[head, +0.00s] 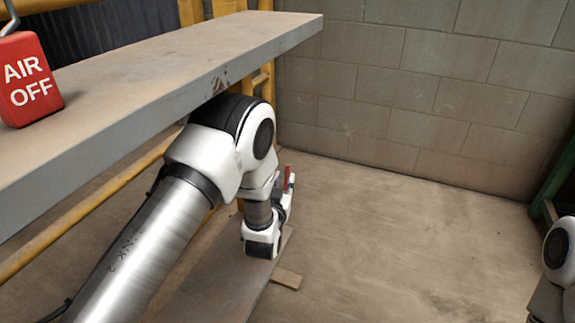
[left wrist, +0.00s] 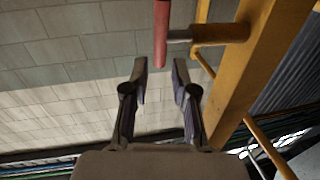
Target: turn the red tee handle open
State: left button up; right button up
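The red tee handle (left wrist: 161,35) hangs down in the left wrist view, with a short grey stem running right to a brownish-yellow fitting (left wrist: 220,34) beside a yellow post. A small part of the handle also shows in the head view (head: 287,171), just beyond my arm. My left gripper (left wrist: 160,68) is open, with a clear gap between its fingers. The handle's lower end lines up with this gap, but I cannot tell whether it is between the fingertips. In the head view my left gripper (head: 287,194) is small and partly hidden by its wrist. My right gripper is out of view.
Below the wrist is a low board (head: 215,285) with a small wooden piece (head: 287,279). A block wall (head: 420,90) stands behind; the floor right is clear.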

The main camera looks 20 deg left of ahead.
aim_at(287, 171)
pick_arm(q)
jog(key=w, duration=0.1)
jog(key=w+b, duration=0.1)
jog(key=w, duration=0.2)
jog(key=shift+w+a+f, duration=0.1)
jog(key=shift+w+a, duration=0.25)
jog(key=shift+w, duration=0.3)
grip_shut()
jog(key=shift+s+f+t+b, duration=0.2)
jog(key=shift+t+b, duration=0.4)
jog(key=shift+b, duration=0.4)
jog(key=shift+t+b, duration=0.35)
jog(key=shift+t, duration=0.05)
jog(key=shift+s+r, duration=0.1)
jog(key=shift+r, duration=0.1)
jog(key=shift+r+n+t, duration=0.15)
jog(key=shift+n+t, duration=0.15)
grip_release()
